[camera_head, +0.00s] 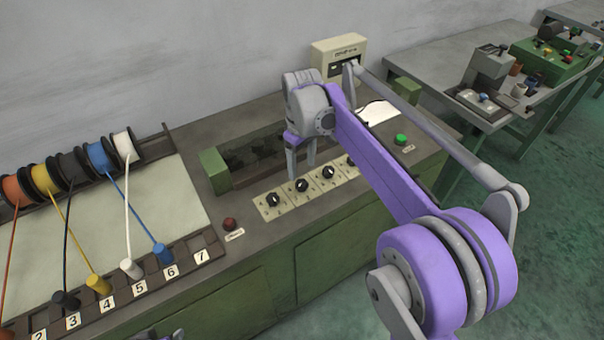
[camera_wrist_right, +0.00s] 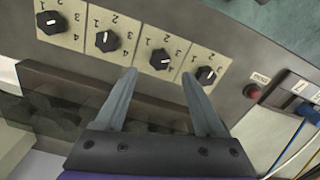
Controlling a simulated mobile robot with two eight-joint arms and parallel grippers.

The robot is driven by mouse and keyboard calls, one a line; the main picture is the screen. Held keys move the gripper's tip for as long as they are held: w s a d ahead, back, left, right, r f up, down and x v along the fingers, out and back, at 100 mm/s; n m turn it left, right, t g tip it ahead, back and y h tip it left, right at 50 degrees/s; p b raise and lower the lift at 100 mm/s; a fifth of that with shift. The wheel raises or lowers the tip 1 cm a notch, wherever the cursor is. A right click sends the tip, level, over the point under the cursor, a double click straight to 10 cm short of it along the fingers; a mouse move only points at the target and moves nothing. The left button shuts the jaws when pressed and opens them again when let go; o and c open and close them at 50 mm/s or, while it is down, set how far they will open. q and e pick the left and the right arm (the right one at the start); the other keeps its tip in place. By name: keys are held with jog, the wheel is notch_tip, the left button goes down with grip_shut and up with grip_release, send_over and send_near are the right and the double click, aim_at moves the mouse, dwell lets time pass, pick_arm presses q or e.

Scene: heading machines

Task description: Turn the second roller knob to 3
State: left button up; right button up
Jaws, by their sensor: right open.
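A row of several black roller knobs on cream dial plates runs along the machine's front top. Counting from the red button side, the second knob (camera_head: 302,185) also shows in the right wrist view (camera_wrist_right: 160,60). Its white mark is visible, but the setting is too small to read surely. My right gripper (camera_head: 302,172) is open and empty, above and behind the second knob. In the wrist view its fingertips (camera_wrist_right: 159,74) lie on either side of that knob in the picture, with no visible contact.
The first knob (camera_head: 272,200) and third knob (camera_head: 328,171) sit close on either side. A red button (camera_head: 230,223) is at left and a green button (camera_head: 401,139) at right. A green block (camera_head: 214,170) and dark trough stand behind the knobs. Wire spools (camera_head: 97,157) are at left.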

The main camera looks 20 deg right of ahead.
aim_at(302, 183)
jog(key=shift+r, duration=2.4)
jog(key=s+a+f+m+t+p, duration=0.1)
jog(key=s+f, duration=0.1)
jog(key=s, duration=0.5)
jog(key=s+a+f+m+t+p, duration=0.2)
jog(key=s+f, duration=0.1)
jog(key=s, duration=0.5)
jog(key=s+a+f+m+t+p, duration=0.1)
jog(key=s+a+f+t+p, duration=0.1)
jog(key=s, duration=0.6)
jog(key=shift+s+a+f+m, duration=0.2)
jog(key=shift+a+f+m, duration=0.1)
jog(key=shift+f, duration=0.15)
jog(key=shift+d, duration=0.1)
